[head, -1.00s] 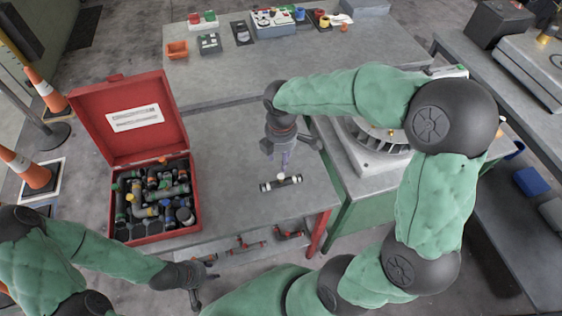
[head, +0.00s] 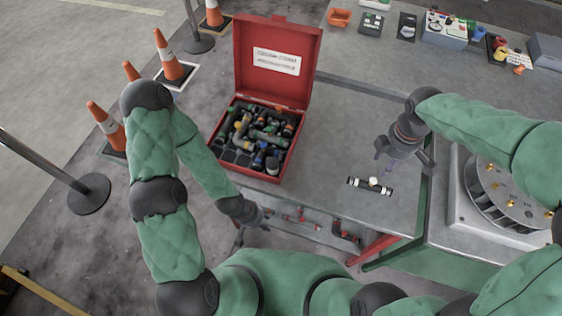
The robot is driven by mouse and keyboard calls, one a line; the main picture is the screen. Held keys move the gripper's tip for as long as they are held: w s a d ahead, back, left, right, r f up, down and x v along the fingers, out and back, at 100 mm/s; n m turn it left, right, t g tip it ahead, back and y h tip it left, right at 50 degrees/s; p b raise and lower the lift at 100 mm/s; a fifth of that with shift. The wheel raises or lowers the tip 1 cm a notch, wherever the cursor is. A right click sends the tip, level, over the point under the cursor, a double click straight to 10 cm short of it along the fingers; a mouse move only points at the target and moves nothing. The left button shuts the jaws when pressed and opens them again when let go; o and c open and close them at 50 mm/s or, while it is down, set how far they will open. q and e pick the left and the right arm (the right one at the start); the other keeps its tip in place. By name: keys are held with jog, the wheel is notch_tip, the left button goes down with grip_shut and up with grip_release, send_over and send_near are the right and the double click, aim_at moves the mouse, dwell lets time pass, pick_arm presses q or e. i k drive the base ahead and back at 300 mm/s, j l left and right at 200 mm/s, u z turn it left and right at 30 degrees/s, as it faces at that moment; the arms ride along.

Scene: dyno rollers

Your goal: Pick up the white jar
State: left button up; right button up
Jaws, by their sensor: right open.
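No object is plainly a white jar. A dark tube (head: 356,183) with white bands lies on the grey table, and a small white piece (head: 373,182) shows at its middle; I cannot tell whether this is the jar. My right gripper (head: 384,161) is open, above and just behind the tube, pointing down, with nothing seen between its fingers. My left gripper (head: 262,222) is low by the table's front edge, away from the tube; its fingers are too small and dark to read.
An open red case (head: 255,173) full of dark and coloured fittings stands left on the grey table (head: 335,135). A round metal machine (head: 505,195) is at the right. Small parts lie on the back table. Traffic cones (head: 170,60) stand on the floor at left.

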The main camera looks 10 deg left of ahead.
aim_at(272, 163)
jog(key=i+j, duration=0.1)
jog(key=j, duration=1.45)
